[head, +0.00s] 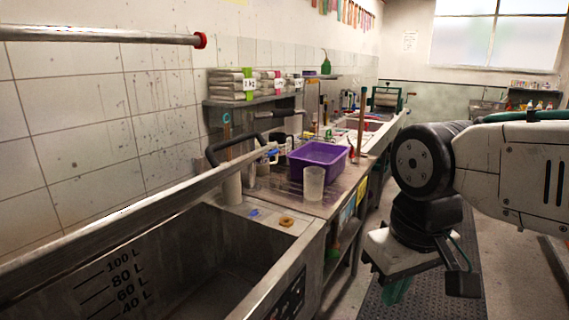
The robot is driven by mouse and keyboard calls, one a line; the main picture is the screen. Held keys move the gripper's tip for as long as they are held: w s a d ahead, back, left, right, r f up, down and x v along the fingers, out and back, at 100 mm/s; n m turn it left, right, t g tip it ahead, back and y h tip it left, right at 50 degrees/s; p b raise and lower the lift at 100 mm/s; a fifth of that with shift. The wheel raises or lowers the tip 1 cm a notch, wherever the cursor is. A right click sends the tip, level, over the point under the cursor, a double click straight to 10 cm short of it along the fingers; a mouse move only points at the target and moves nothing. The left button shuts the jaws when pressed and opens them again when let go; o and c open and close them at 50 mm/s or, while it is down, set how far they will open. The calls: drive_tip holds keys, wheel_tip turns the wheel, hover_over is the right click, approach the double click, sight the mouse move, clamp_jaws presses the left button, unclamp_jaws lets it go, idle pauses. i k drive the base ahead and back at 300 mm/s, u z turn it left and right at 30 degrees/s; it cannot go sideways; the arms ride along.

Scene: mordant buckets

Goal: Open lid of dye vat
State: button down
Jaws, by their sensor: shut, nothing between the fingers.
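The dye vat (262,290) is a deep steel tank at the lower left. Its inside is in plain view, with litre marks on the back wall. A long steel strip with a black handle (235,148) rises along the vat's back side; it looks like the lid (120,226), raised and seen nearly edge-on. How far it is tilted I cannot tell. My gripper (396,292) is at the lower right, pointing down with its green fingers shut and empty. It is over the aisle, well apart from the vat and the handle.
A steel counter beyond the vat carries a purple basin (318,160) and a clear beaker (313,184). A wall shelf (250,101) holds stacked packets. A horizontal pipe (100,36) juts in at upper left. The aisle has a dark mat (440,280) and looks clear.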

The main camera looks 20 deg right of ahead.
sight(20, 275)
drive_tip(key=k, duration=0.45)
drive_tip(key=u, duration=0.75)
drive_tip(key=i, duration=0.5)
drive_tip(key=z, duration=0.05)
